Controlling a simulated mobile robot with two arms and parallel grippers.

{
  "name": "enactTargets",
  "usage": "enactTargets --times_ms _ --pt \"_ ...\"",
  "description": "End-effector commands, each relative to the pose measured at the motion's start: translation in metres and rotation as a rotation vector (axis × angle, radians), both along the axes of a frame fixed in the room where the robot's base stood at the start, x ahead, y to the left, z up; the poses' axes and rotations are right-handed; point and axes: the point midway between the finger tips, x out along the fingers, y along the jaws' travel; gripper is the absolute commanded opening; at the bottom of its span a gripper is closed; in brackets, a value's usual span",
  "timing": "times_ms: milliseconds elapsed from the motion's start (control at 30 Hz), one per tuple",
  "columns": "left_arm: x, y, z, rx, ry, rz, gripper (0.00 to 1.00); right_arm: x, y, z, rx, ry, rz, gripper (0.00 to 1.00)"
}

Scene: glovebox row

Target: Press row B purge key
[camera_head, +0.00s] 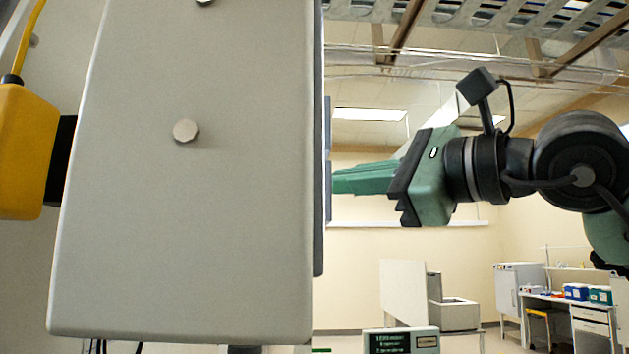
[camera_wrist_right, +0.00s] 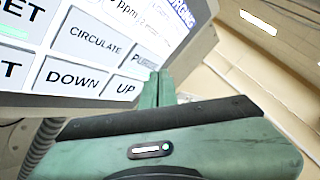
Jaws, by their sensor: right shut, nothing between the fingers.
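A grey panel box (camera_head: 200,220) fills the left of the head view, seen from its side, so its key face is turned away. In the right wrist view the key face shows white keys: CIRCULATE (camera_wrist_right: 95,41), DOWN (camera_wrist_right: 73,79), UP (camera_wrist_right: 124,91) and a purge key (camera_wrist_right: 146,58) partly hidden by my fingers. My right gripper (camera_head: 335,179) is shut and empty, its fingertips at the box's key face. In the right wrist view the right fingertips (camera_wrist_right: 160,76) overlap the purge key's lower right; contact is hard to tell. No row label is readable. My left gripper is not in view.
A display (camera_wrist_right: 150,12) above the keys shows purple text, cut off, ending like "RGING". A yellow connector (camera_head: 25,150) sticks out of the box's back. A bench with bins (camera_head: 577,292) stands far back right. Open room lies behind my right arm.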

Motion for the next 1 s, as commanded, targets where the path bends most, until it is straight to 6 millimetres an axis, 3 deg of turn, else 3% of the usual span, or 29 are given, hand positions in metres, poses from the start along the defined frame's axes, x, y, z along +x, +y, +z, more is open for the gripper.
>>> enactTargets --times_ms 1000 --pt "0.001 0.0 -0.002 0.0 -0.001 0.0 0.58 0.0 0.01 0.0 0.0 0.0 0.0 0.0"
